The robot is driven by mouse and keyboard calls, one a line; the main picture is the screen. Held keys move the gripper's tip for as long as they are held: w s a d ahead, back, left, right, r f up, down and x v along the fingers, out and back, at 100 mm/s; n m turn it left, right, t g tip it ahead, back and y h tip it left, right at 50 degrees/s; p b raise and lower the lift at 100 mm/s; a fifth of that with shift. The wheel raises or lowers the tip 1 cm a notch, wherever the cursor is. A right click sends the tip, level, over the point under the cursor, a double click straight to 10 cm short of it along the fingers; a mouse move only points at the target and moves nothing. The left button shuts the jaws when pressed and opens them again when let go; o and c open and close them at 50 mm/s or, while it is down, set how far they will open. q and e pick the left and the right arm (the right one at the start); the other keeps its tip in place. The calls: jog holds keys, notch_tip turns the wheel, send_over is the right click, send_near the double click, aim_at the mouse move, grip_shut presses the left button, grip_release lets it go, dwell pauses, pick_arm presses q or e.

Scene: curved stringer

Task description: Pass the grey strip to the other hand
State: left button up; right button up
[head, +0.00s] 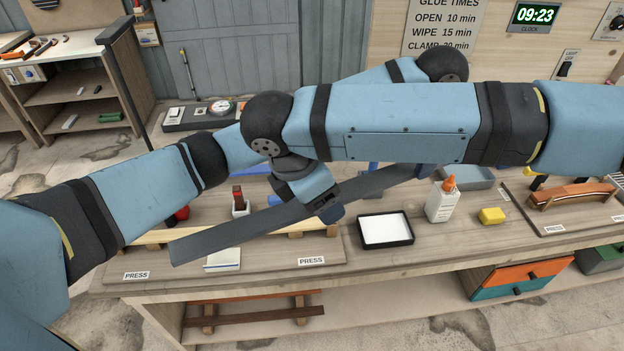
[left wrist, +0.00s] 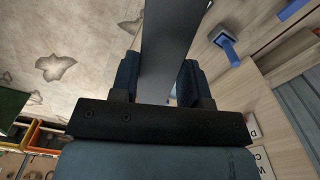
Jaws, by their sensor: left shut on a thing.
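The grey strip (head: 230,232) is long, flat and dark. In the head view it slants above the bench from lower left to upper right. In the left wrist view the strip (left wrist: 163,45) lies between the two fingers of my left gripper (left wrist: 160,85) and runs out past the top edge. My arms cover much of the middle of the head view.
On the bench are a white pad in a black tray (head: 385,230), a glue bottle (head: 441,203), a yellow block (head: 492,216) and a wooden press (head: 300,234). A curved wooden piece (head: 572,195) sits at right.

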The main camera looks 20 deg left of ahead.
jog(key=shift+f, duration=0.15)
jog(key=shift+c, duration=0.4)
jog(key=c, duration=1)
pick_arm(q)
jog(key=o, duration=1.1)
